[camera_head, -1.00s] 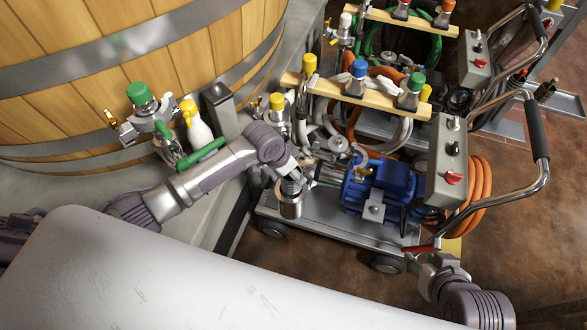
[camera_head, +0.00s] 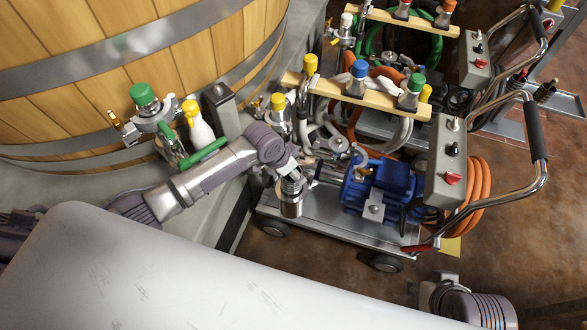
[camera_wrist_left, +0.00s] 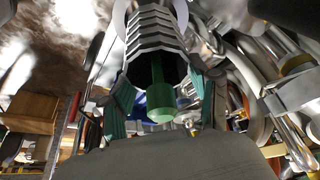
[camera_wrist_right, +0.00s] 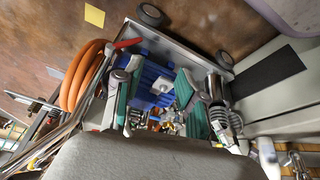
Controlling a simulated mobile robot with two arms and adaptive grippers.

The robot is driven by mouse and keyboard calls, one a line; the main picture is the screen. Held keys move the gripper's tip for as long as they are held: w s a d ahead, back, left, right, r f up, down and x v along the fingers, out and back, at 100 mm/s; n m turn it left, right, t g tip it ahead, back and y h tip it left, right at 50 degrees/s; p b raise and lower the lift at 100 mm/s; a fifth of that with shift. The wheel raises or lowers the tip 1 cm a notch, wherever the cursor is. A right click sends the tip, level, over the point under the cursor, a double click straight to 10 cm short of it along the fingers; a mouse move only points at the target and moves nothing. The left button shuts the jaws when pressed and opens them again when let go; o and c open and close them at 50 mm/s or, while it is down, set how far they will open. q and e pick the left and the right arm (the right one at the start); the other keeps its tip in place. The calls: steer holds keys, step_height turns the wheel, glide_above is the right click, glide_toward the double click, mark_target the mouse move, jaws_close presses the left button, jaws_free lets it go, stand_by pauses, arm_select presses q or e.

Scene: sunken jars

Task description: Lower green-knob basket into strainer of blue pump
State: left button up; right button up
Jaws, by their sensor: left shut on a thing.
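The blue pump (camera_head: 385,185) sits on a metal cart. It also shows in the right wrist view (camera_wrist_right: 150,85). The strainer, a smooth silver cup (camera_head: 290,208), stands at the pump's left end. My left gripper (camera_wrist_left: 160,108) is shut on the green knob (camera_wrist_left: 158,85). The knob's stem runs into the dark open end of the ribbed metal basket (camera_wrist_left: 150,35). In the head view the ribbed basket (camera_head: 291,187) is upright over the strainer; I cannot tell how far it is inside. My right gripper (camera_wrist_right: 155,100) is open and empty, near the lower right in the head view.
A control box (camera_head: 446,160) and a curved handle (camera_head: 540,130) rise at the cart's right. A wooden bar (camera_head: 355,95) with coloured-knob fittings crosses behind the pump. An orange hose (camera_head: 478,195) coils beside it. A wooden vat (camera_head: 130,70) fills the upper left.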

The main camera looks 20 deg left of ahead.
steer(key=shift+r, duration=0.15)
arm_select(q)
steer(key=shift+p, duration=0.35)
arm_select(e)
steer(key=shift+s+d+r+g, duration=0.1)
steer(key=shift+s+d+g, duration=0.15)
steer(key=shift+s+g, duration=0.25)
steer(key=shift+s, duration=0.15)
arm_select(q)
steer(key=shift+f, duration=0.1)
